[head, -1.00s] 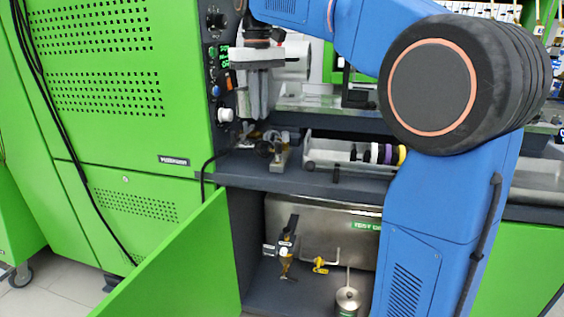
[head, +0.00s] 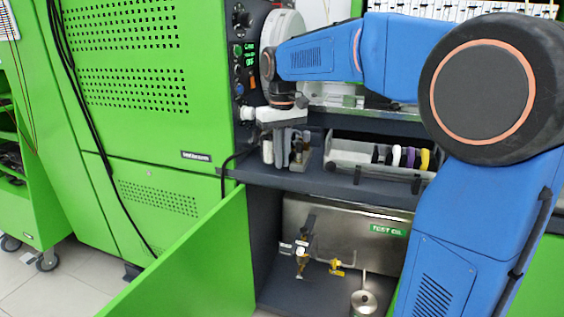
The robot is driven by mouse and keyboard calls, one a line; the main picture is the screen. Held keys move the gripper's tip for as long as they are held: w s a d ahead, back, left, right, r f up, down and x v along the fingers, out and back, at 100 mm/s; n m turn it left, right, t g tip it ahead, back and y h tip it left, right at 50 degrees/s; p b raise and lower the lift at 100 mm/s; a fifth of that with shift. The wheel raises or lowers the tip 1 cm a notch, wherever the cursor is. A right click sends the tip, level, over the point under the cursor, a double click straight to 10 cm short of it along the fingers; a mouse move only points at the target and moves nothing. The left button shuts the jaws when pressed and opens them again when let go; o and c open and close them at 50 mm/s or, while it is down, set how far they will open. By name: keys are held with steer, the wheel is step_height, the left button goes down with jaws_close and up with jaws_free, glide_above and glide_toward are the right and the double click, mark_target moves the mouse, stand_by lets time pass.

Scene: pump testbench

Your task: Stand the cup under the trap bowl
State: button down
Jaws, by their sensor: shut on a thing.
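My gripper (head: 284,160) points down at the left end of the dark shelf, its grey fingers low over the shelf surface. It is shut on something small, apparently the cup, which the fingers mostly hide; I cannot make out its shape. In the open lower cabinet, a small fitting with a yellowish lower end, which looks like the trap bowl (head: 301,267), hangs from a dark bracket in front of the steel tank. The floor right beneath it looks bare.
The steel tank (head: 345,232) carries a green TEST OIL label. A yellow-handled valve (head: 337,267) and a metal dish with an upright rod (head: 363,301) are to the right of the bowl. The open green door (head: 190,265) borders the cabinet's left. A tray of rings (head: 350,153) lies on the shelf.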

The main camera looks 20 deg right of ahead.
steer(key=shift+f, duration=0.75)
steer(key=shift+f, duration=0.15)
steer(key=c, duration=1.9)
jaws_free()
